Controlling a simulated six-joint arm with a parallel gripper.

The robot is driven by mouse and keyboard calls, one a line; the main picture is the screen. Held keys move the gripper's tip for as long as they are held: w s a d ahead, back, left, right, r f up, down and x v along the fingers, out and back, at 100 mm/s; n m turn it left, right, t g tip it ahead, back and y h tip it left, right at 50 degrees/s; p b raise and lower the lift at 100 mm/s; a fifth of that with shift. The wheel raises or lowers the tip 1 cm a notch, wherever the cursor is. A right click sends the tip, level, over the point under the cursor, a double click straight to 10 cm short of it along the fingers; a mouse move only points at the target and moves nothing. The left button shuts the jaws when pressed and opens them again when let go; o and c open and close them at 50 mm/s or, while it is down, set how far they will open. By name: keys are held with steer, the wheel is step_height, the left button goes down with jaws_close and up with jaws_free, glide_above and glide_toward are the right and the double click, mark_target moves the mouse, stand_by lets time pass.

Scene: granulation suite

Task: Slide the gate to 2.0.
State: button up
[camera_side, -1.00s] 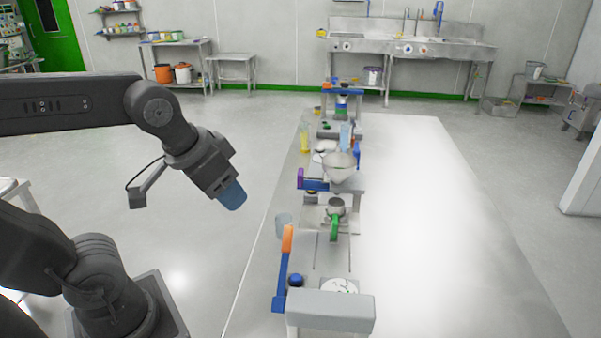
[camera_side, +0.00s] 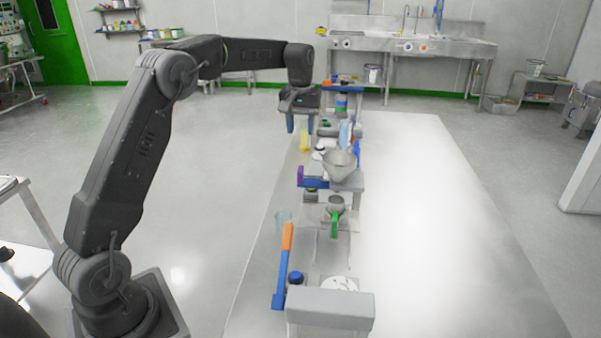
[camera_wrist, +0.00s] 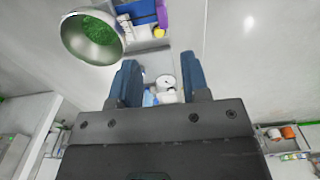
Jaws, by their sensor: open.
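The gate looks to be the blue slide with a purple end (camera_side: 300,176) under the hopper in the side view; the purple end also shows in the wrist view (camera_wrist: 163,16). The metal hopper (camera_side: 340,165) stands above it, and in the wrist view the hopper (camera_wrist: 72,42) holds green granules. Any scale marks are too small to read. My gripper (camera_side: 300,124) is open and empty, fingers pointing down, above and beyond the gate toward the far end of the bench. Both fingers show in the wrist view (camera_wrist: 160,72), apart from the gate.
A blue lever with an orange end (camera_side: 287,238) stands at the near left of the bench. A green-handled cup (camera_side: 335,211) sits in front of the hopper. A yellow cylinder (camera_side: 304,140) is close to my fingers. The white bench top (camera_side: 440,220) is clear on the right.

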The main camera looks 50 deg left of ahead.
mark_target(300, 169)
steer(key=f, duration=1.4)
steer(key=shift+w+a+f, duration=0.25)
steer(key=shift+a+f, duration=0.05)
steer(key=shift+a, duration=0.05)
jaws_close()
